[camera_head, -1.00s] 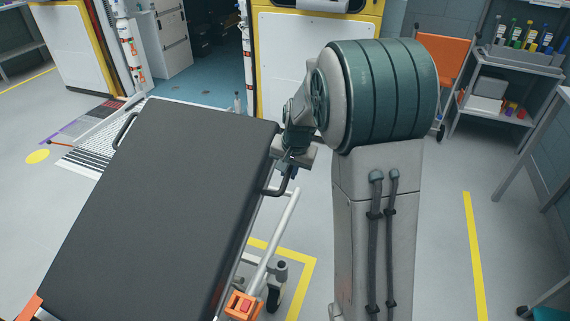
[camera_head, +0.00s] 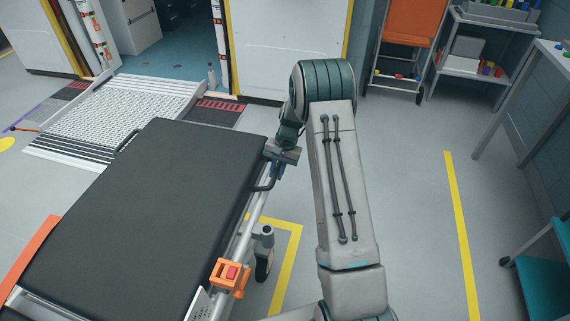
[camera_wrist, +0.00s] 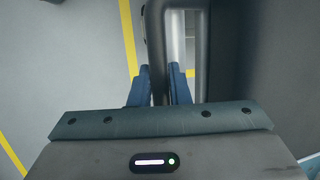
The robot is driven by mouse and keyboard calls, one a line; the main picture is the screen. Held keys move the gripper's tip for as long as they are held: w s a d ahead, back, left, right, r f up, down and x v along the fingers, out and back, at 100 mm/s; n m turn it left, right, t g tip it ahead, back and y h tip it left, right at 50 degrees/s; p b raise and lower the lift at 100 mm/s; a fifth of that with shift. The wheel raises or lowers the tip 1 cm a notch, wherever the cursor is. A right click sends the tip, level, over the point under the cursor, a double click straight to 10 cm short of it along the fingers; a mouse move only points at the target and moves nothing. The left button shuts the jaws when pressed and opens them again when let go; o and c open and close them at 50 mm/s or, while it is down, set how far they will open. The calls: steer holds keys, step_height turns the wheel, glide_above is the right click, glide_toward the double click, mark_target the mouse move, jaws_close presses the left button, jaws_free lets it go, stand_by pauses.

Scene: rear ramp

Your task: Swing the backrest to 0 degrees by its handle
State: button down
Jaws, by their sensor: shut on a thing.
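The backrest (camera_head: 150,215) is the long dark padded panel of the stretcher, lying nearly flat in the head view. Its black handle (camera_head: 266,185) sticks out from the right side near the far end. My gripper (camera_head: 277,169) is at this handle, beside the far right corner of the pad. In the wrist view the dark handle bar (camera_wrist: 157,40) runs between the two blue fingers of my gripper (camera_wrist: 160,86), which are shut on it. The exact finger contact is partly hidden.
A second black handle (camera_head: 126,141) is on the pad's left side. An orange buckle (camera_head: 230,273) sits by the stretcher's silver side rail (camera_head: 248,226). A ramp (camera_head: 125,105) lies beyond the far end. Open floor is to the right, before a shelf (camera_head: 490,50).

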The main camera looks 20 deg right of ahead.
steer(key=shift+s+d+f, duration=0.1)
steer(key=shift+s+f, duration=0.15)
steer(key=shift+f, duration=0.45)
steer(key=c, duration=1.4)
jaws_free()
steer(key=shift+f, duration=0.1)
steer(key=shift+w+r, duration=0.2)
steer(key=shift+r, duration=0.05)
steer(key=p+v, duration=0.1)
steer(key=v, duration=1.2)
steer(key=shift+w+d+r, duration=0.15)
steer(key=shift+d+r, duration=0.05)
